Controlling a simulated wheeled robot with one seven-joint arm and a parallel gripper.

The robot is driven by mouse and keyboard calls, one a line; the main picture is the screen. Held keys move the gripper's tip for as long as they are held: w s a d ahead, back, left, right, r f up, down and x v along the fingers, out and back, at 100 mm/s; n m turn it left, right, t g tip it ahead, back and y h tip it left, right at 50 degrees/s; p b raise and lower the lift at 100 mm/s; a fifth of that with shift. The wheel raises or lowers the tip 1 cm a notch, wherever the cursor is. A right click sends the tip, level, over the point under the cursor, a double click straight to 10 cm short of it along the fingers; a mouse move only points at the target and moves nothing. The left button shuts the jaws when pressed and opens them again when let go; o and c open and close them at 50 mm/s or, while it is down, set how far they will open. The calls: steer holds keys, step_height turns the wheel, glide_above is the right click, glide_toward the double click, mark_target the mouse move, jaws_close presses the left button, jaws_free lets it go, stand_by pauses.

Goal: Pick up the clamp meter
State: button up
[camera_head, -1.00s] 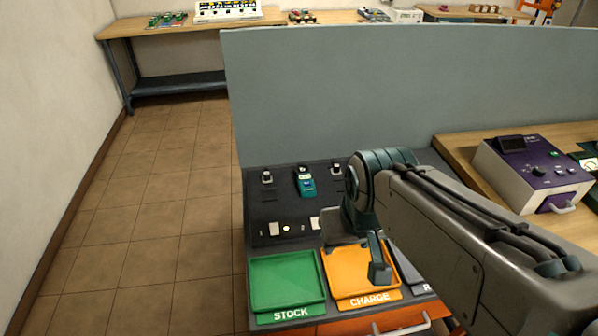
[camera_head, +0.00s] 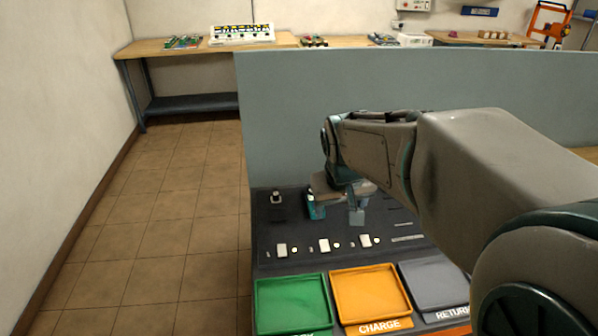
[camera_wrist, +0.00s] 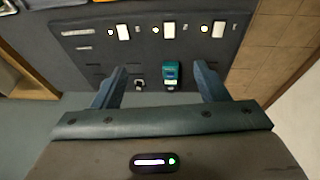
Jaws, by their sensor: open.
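The clamp meter (camera_head: 316,207) is a teal handheld device on the dark panel, partly hidden by my gripper in the head view. In the wrist view the clamp meter (camera_wrist: 171,75) shows whole between my two fingers, closer to the right one. My gripper (camera_head: 337,208) is open and empty over the panel. In the wrist view my gripper (camera_wrist: 158,80) has its fingers spread wide on either side of the meter and of a small knob-like item. I cannot tell the height gap to the meter.
The dark panel (camera_head: 270,238) carries several white switches and a small knob-like item (camera_head: 276,197). In front lie a green tray (camera_head: 291,330), an orange CHARGE tray (camera_head: 379,327) and a grey RETURN tray (camera_head: 452,312). A grey partition (camera_head: 280,120) rises behind. Tiled floor is free at left.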

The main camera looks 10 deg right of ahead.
steer(key=w+f+y+b, duration=0.1)
steer(key=w+f, duration=0.2)
steer(key=w, duration=0.6)
steer(key=w+f+b, duration=0.1)
steer(key=w+f, duration=0.2)
steer(key=w, duration=0.6)
glide_toward(310, 199)
steer(key=d+f, duration=0.1)
steer(key=d+f+p, duration=0.1)
steer(key=f, duration=0.1)
steer(key=shift+s+f+t, duration=0.1)
steer(key=shift+t, duration=0.3)
steer(key=shift+a+p+x, duration=0.15)
steer(key=shift+p+x, duration=0.1)
steer(key=shift+x, duration=1.05)
steer(key=shift+a+p+x, duration=0.15)
steer(key=shift+p+x, duration=0.1)
steer(key=shift+x, duration=1.05)
steer(key=shift+s, duration=0.1)
steer(key=c, duration=1.3)
